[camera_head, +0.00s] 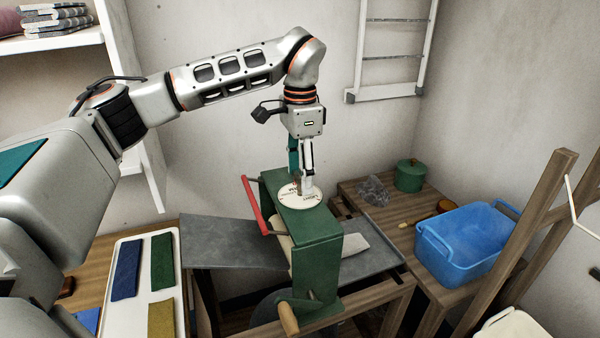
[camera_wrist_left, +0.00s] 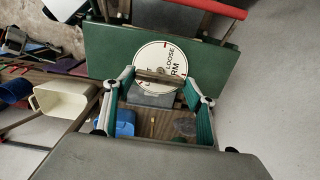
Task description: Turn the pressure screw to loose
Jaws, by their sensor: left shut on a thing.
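The pressure screw's round white dial (camera_head: 316,203) lies on top of the green wringer frame (camera_head: 315,262). In the left wrist view the dial (camera_wrist_left: 150,55) shows red marks and the words LOOSE and, partly hidden, what looks like FIRM. My left gripper (camera_head: 301,188) points straight down over the dial. Its fingers are shut on the screw's handle bar (camera_wrist_left: 160,76), which crosses the dial between the fingertips. The handle is mostly hidden by the fingers in the head view. I cannot tell which mark the handle points to. My right gripper is not in view.
A red lever (camera_head: 254,205) and a wooden crank handle (camera_head: 288,318) stick out from the wringer. A blue tub (camera_head: 466,246) and a green pot (camera_head: 410,176) stand on the wooden bench at right. A white tray (camera_head: 141,322) with folded cloths lies at left.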

